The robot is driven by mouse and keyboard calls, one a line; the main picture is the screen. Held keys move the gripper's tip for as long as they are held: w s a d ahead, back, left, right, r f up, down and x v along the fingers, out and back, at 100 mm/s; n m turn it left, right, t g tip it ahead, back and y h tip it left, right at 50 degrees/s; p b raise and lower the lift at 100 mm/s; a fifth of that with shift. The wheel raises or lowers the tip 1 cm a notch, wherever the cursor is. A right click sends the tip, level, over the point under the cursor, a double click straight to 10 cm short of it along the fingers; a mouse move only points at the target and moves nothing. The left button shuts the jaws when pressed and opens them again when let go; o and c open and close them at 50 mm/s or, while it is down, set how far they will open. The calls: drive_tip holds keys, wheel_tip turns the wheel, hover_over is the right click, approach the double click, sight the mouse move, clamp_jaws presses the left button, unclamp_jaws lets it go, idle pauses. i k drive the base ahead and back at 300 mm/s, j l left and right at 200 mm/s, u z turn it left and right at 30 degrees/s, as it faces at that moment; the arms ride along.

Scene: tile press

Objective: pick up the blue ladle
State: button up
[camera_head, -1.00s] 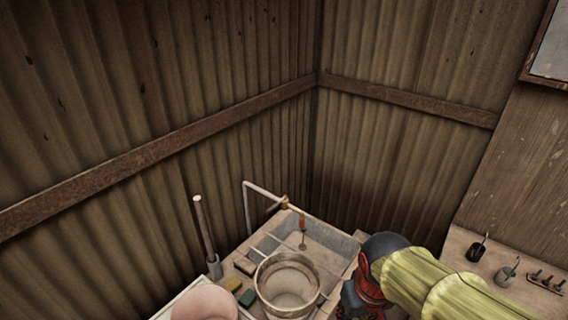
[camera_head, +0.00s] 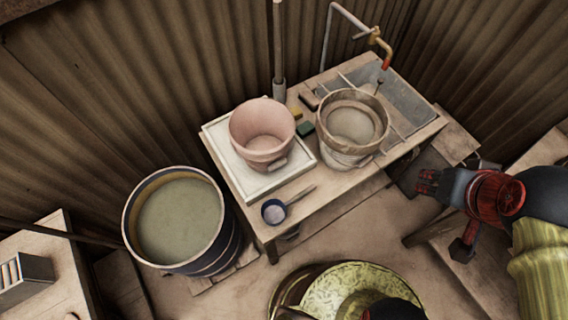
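The blue ladle (camera_head: 274,211) lies on the front left corner of the wooden sink bench (camera_head: 348,187). Its round cup is pale inside with a blue rim, and its short handle points up and to the right. My gripper (camera_head: 426,184) is to the right of the bench, well apart from the ladle. It is dark and seen small from the side, so I cannot tell whether its fingers are open or shut.
A pink bucket (camera_head: 262,132) stands on a white tray (camera_head: 226,146) just behind the ladle. A wooden-rimmed bucket (camera_head: 352,126) stands near the sink basin (camera_head: 395,98). A large barrel of greyish liquid (camera_head: 180,218) stands left of the bench. Floor shows in front.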

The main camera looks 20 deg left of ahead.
sight(273, 211)
drive_tip(key=u, duration=1.6)
drive_tip(key=k+l+u, duration=0.15)
drive_tip(key=u, duration=0.2)
drive_tip(key=k+l+u, duration=0.3)
drive_tip(key=i, duration=0.1)
